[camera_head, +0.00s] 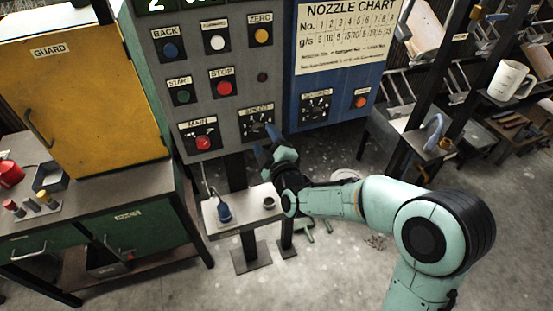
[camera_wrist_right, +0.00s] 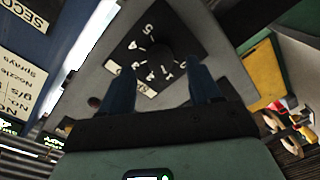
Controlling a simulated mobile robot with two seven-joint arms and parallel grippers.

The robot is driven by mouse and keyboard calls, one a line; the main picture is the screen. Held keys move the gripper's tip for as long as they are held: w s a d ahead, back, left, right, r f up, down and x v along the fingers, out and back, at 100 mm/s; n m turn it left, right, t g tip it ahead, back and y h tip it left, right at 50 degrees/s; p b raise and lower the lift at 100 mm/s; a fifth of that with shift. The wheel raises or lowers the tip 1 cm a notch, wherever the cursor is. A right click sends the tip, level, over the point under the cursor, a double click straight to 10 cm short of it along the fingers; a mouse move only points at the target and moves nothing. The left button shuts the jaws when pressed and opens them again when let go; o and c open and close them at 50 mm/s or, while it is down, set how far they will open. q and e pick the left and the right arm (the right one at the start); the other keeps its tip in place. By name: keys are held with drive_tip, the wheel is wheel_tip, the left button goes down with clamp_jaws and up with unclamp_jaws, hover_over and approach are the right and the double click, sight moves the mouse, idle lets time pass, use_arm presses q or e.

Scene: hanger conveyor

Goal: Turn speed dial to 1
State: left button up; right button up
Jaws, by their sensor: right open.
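My right gripper (camera_head: 268,147) is just below and in front of the dial. In the right wrist view the blue fingers of this gripper (camera_wrist_right: 163,80) are apart, with the knob ahead between them and nothing held. My left gripper is not in view.
A red main switch (camera_head: 203,142) sits left of the dial, and the red stop button (camera_head: 224,88) is above. A blue panel (camera_head: 330,88) with another dial adjoins on the right. A small shelf (camera_head: 235,222) with a blue item (camera_head: 224,212) stands below.

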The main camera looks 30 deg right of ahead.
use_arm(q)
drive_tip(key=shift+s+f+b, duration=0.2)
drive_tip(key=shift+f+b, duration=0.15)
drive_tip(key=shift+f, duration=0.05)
use_arm(e)
drive_tip(key=s+a, duration=0.2)
drive_tip(key=s, duration=0.8)
drive_tip(key=shift+r, duration=0.2)
